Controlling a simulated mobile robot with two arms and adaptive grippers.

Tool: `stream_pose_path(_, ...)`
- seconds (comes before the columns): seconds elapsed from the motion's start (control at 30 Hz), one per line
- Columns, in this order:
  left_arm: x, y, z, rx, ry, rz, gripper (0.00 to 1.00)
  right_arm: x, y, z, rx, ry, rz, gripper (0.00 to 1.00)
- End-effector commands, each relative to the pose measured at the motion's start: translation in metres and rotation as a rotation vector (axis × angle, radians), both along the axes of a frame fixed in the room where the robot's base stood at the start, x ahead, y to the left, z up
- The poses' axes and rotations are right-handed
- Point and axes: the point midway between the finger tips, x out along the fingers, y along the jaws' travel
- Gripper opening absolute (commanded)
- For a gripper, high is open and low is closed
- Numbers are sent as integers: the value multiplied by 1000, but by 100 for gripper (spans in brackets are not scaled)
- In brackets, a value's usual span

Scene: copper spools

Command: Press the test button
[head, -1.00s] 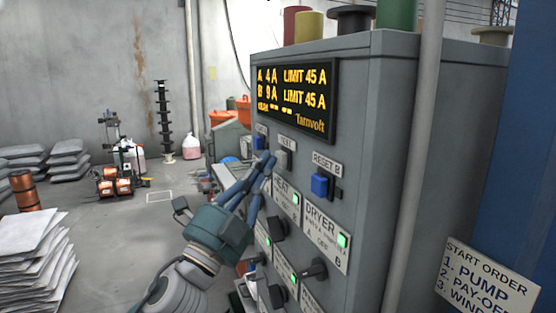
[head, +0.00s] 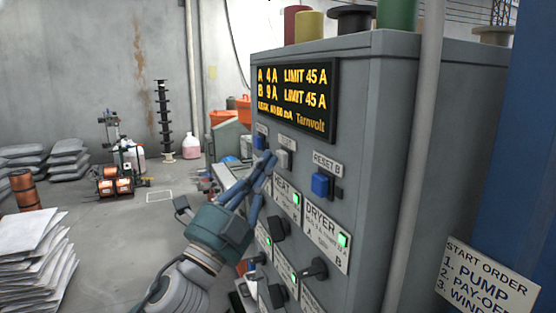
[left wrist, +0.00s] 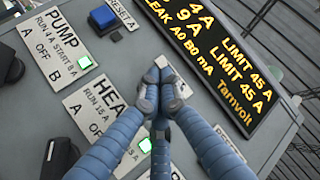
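The grey test button (head: 285,159) sits under its label on the cabinet front in the head view, between two blue reset buttons. My left gripper (head: 268,161) has its blue fingers together, with the tips beside the test button's left side in the picture. In the left wrist view my left gripper (left wrist: 162,72) is shut and empty, and its tips cover most of the test button. I cannot tell whether the tips touch it. The lit display (head: 293,101) reads A 4 A, B 9 A and a leak line in mA. My right gripper is not in view.
The reset B button (head: 322,185) is right of the test button. The reset A button (left wrist: 102,18) is to the left. Black knobs (head: 314,270) stick out lower on the cabinet (head: 370,150). A grey pipe (head: 417,140) runs up the cabinet's side.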

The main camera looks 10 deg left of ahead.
Motion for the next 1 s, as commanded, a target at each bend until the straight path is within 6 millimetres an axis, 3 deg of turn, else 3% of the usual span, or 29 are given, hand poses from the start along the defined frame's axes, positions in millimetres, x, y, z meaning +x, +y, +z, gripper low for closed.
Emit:
stream_pose_path(0.57, -8, 11, -1, 0, 1, 0, 0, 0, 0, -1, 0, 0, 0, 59)
stream_pose_path(1.0, -30, 46, -2, 2, 2, 3, 0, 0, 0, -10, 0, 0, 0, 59)
